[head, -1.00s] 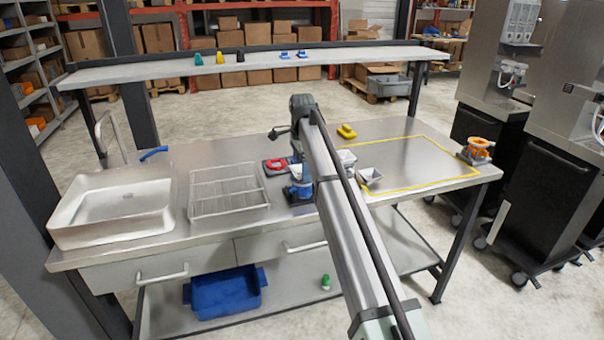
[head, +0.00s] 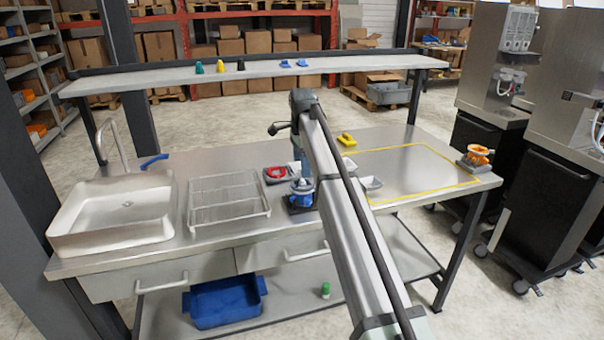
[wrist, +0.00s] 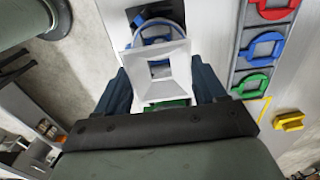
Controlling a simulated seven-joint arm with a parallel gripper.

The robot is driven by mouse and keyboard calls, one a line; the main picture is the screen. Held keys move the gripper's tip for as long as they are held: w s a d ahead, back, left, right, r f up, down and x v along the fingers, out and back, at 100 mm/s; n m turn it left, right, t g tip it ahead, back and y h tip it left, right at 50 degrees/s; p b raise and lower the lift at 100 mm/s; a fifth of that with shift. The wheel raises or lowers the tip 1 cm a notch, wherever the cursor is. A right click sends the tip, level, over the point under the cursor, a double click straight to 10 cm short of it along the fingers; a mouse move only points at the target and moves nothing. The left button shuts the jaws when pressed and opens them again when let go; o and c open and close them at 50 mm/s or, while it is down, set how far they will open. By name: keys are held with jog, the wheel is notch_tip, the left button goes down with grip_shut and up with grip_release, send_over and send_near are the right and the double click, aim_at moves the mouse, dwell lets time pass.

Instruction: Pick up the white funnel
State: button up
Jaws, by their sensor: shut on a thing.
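The white funnel (wrist: 160,72) has a square mouth and sits between the two fingers of my gripper (wrist: 165,90) in the wrist view. The gripper is shut on it. A blue ring-shaped holder (wrist: 158,30) shows just beyond the funnel; I cannot tell whether they touch. In the head view my arm hides much of the gripper and funnel. The blue holder (head: 300,190) stands on a dark base just beneath the arm's end there.
A dark tray (wrist: 257,82) holds red, blue and green rings. A yellow block (head: 346,139) and small pale trays (head: 371,184) lie right of the arm. A wire rack (head: 228,200) and sink (head: 112,215) are left. The yellow-outlined area (head: 425,165) is mostly clear.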

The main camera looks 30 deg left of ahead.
notch_tip(320, 180, up, 9)
jog(key=shift+r, duration=0.2)
dwell(0.8)
jog(key=shift+s+a, duration=0.1)
